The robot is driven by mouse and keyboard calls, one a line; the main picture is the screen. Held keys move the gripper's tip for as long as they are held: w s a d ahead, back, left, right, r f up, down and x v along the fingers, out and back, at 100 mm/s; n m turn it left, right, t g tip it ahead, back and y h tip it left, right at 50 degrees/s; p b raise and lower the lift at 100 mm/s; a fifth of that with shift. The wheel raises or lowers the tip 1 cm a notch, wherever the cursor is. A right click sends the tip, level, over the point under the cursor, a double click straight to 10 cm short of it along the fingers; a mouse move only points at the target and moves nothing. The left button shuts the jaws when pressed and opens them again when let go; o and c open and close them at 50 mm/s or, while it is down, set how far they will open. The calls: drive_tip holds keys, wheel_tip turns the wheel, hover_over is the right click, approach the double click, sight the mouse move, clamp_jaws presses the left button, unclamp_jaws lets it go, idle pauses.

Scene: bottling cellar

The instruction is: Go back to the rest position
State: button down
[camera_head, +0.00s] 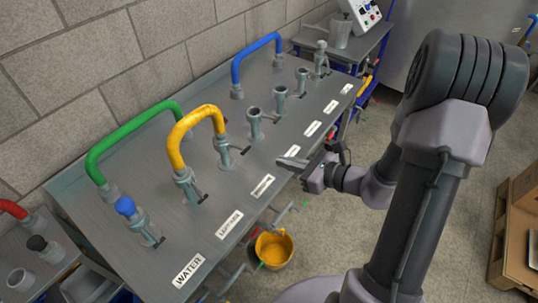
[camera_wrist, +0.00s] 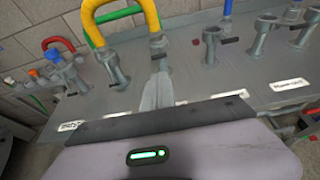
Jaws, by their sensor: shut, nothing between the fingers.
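My gripper (camera_head: 292,163) is at the front edge of the grey metal bench (camera_head: 105,230) in the head view, its fingers pointing left over the label strip. The fingers are together and hold nothing. In the wrist view the shut fingers (camera_wrist: 158,92) show at the centre, in front of the bench's pipe fittings. My arm comes in from the right in the head view, folded upward at the elbow. I cannot tell whether the fingertips touch the bench.
A green hose (camera_head: 118,137), a yellow hose (camera_head: 181,140) and a blue hose (camera_head: 237,65) arch over the bench. Several upright pipe stubs stand along it. A yellow bucket (camera_head: 274,250) is below the front edge. A wooden crate (camera_head: 500,235) stands at right. Floor between is clear.

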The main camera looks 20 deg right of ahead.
drive_tip(key=s+a+r+n+g, duration=0.8)
drive_tip(key=s+a+r+n, duration=0.25)
drive_tip(key=a+n, duration=0.3)
drive_tip(key=s+d+r+n+t+h, duration=0.2)
drive_tip(key=s+r+n+h, duration=0.4)
drive_tip(key=s+n, duration=0.3)
drive_tip(key=shift+d+r+n+h, duration=0.15)
drive_tip(key=shift+d+n+h, duration=0.15)
drive_tip(key=shift+d+n, duration=0.5)
drive_tip(key=shift+a, duration=0.2)
